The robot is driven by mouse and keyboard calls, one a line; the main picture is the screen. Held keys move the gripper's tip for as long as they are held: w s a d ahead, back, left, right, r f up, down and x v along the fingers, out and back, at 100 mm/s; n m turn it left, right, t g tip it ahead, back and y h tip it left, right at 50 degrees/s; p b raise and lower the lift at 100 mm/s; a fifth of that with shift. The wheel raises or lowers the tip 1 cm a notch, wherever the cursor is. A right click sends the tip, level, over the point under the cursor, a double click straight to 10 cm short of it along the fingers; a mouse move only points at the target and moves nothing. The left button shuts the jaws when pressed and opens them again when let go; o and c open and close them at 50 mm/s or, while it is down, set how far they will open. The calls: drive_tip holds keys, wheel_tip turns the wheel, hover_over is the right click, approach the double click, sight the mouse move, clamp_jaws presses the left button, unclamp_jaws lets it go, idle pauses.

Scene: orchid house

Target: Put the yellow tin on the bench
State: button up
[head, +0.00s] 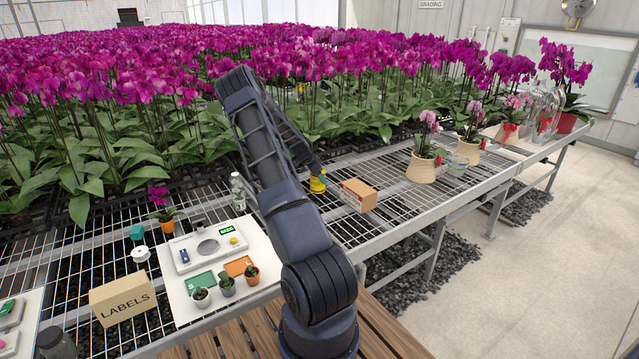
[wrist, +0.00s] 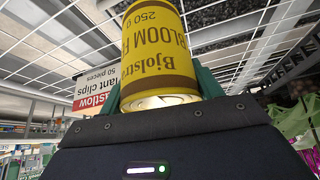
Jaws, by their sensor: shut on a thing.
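The yellow tin (head: 317,186) is at the middle of the head view, over the wire-mesh bench (head: 395,215), just left of a cardboard box. My gripper (head: 318,178) is shut on it, partly hidden behind my arm. In the wrist view the tin (wrist: 160,50) fills the upper middle, between green fingers, its printed label upside down in the picture. The mesh bench (wrist: 50,32) shows behind it. I cannot tell whether the tin touches the mesh.
The cardboard box (head: 358,195) stands close beside the tin; its plant-clips label (wrist: 97,88) shows in the wrist view. Wrapped potted orchids (head: 425,165) stand farther right. A white board (head: 215,265) with a scale and small pots lies left. Bare mesh lies in front of the box.

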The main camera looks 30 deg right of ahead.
sight(319, 182)
drive_tip(key=shift+f, duration=1.5)
drive_tip(key=shift+f, duration=0.1)
drive_tip(key=o, duration=1.2)
